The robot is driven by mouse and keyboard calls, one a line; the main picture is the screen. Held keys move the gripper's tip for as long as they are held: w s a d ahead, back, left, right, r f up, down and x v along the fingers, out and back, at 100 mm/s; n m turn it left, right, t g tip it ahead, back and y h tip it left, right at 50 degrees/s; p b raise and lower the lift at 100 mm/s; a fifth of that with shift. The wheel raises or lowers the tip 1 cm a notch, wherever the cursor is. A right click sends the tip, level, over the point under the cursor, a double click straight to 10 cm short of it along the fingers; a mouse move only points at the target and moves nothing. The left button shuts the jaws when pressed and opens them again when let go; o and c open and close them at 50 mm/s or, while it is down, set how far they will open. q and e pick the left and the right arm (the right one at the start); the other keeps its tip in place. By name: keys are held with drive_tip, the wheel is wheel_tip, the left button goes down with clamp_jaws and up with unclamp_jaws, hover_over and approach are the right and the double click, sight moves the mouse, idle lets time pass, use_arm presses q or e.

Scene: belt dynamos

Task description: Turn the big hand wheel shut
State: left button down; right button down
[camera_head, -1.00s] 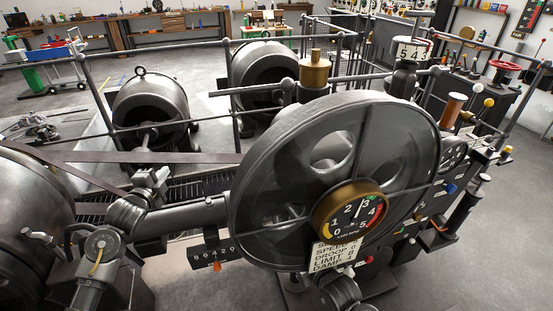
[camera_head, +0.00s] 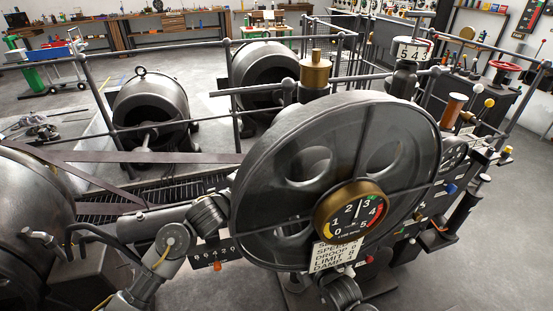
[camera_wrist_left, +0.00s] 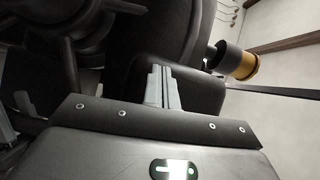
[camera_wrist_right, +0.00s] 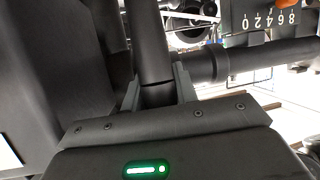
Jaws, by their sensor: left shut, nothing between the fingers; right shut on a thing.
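The big hand wheel (camera_head: 247,170) fills the middle of the head view, with a dark rim, thin spokes and a brass-ringed gauge at its centre. My left arm reaches in from the lower left to the wheel's left edge; its gripper is hidden there in the head view. In the left wrist view my left gripper (camera_wrist_left: 163,88) is shut and empty, close to dark round machine parts. My right arm comes up below the wheel. In the right wrist view my right gripper (camera_wrist_right: 158,92) is shut on a dark round bar, which looks like part of the hand wheel.
A brass cup (camera_head: 315,70) stands behind the wheel's top and shows in the left wrist view (camera_wrist_left: 242,66). A number plate (camera_head: 213,258) sits left of the wheel. Levers and knobs crowd its right. A railing (camera_head: 190,128) runs behind; floor at far right is clear.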

drive_tip(key=shift+f, duration=0.1)
use_arm(q)
drive_tip(key=w+d, duration=0.3)
drive_tip(key=w, duration=0.6)
drive_tip(key=shift+w+d+f, duration=0.2)
drive_tip(key=shift+d+f, duration=0.2)
